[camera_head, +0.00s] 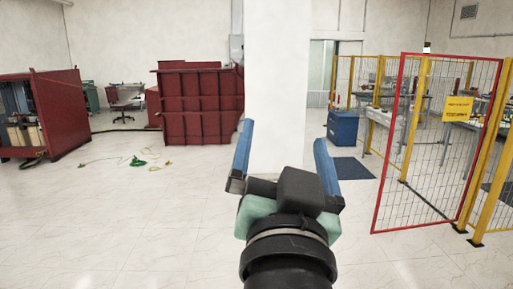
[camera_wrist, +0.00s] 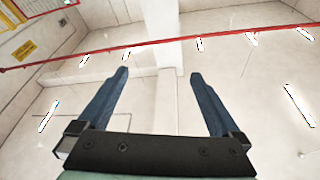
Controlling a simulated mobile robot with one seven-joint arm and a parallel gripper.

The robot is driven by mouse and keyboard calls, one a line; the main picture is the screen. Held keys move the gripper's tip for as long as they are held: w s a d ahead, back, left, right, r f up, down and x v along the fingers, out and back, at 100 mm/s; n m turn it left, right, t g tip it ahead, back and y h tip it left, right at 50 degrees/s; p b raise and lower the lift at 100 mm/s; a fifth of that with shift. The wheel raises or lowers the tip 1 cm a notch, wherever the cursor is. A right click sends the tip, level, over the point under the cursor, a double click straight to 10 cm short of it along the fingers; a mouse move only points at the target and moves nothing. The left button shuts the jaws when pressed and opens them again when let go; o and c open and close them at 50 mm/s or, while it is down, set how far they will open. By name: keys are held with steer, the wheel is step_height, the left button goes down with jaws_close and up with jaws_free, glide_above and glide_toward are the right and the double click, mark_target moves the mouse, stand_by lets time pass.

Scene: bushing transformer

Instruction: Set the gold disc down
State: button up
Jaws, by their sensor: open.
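My gripper (camera_head: 283,143) is raised in front of me in the head view, its two blue fingers wide apart with nothing between them. In the wrist view my gripper (camera_wrist: 162,72) is also open and empty, pointing toward the ceiling and upper walls. The gold disc is not visible in either view.
Red ribbed metal tanks stand at the back (camera_head: 201,104) and at the left (camera_head: 62,115). A white pillar (camera_head: 278,70) rises straight ahead. A red-framed mesh gate (camera_head: 437,145) with yellow posts is on the right. A blue cabinet (camera_head: 343,127) stands behind. The foreground floor (camera_head: 150,220) is clear.

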steer(key=s+a+r+n+t, duration=0.1)
steer(key=s+r+n+t, duration=0.1)
steer(key=s+r, duration=0.3)
steer(key=s+a+r+n+t+y, duration=0.1)
steer(key=s+a+r+n+t, duration=0.1)
steer(key=s+r, duration=0.3)
step_height(320, 180, up, 3)
steer(key=shift+a+f+t, duration=0.1)
steer(key=shift+a+t, duration=0.1)
steer(key=shift+t, duration=0.7)
